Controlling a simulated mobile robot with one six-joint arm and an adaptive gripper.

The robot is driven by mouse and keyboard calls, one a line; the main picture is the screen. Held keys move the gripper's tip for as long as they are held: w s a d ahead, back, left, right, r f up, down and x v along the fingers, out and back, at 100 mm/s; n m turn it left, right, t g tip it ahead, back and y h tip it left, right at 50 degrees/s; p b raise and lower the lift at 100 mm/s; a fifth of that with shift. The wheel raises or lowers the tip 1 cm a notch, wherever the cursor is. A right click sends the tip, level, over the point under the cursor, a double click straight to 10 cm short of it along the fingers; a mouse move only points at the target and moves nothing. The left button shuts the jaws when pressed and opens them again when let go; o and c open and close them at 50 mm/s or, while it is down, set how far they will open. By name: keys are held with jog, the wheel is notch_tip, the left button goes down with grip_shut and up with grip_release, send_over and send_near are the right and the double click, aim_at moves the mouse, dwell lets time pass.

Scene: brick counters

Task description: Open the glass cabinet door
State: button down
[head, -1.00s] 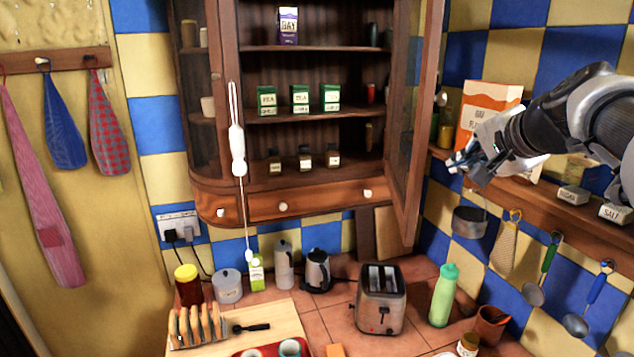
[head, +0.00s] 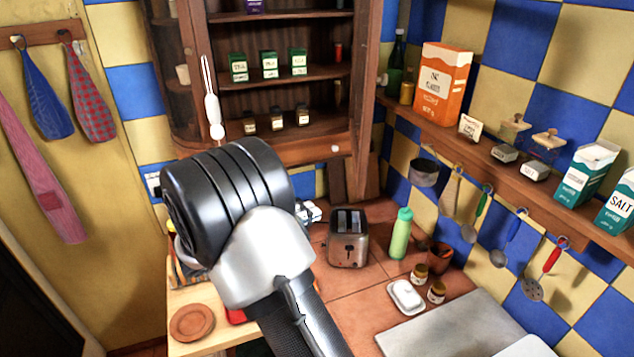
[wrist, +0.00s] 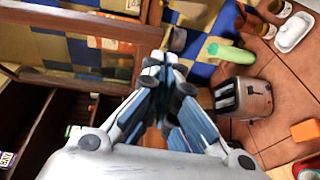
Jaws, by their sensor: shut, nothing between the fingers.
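The wooden cabinet (head: 277,82) hangs on the back wall, its middle shelves uncovered. Its glass door (head: 371,70) stands swung open on the right side, seen nearly edge-on in the head view. In the wrist view a wooden frame of the door (wrist: 70,83) shows at the left with glass above it. My gripper (wrist: 165,62) is shut and empty, its fingertips beside the end of that frame; I cannot tell whether they touch. In the head view my wrist hides most of the gripper; a bit shows left of the toaster.
A toaster (head: 348,240), a green bottle (head: 400,235) and small jars stand on the tiled counter below. A shelf (head: 470,143) with boxes and hanging utensils runs along the right wall. A white utensil (head: 213,108) shows in front of the cabinet's left side.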

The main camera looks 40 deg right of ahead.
jog(key=w+d+r+n+t+p, duration=0.1)
jog(key=d+t+p, duration=0.1)
jog(key=d, duration=0.9)
jog(key=shift+h+p, duration=0.4)
jog(key=shift+p, duration=0.5)
jog(key=shift+a, duration=0.1)
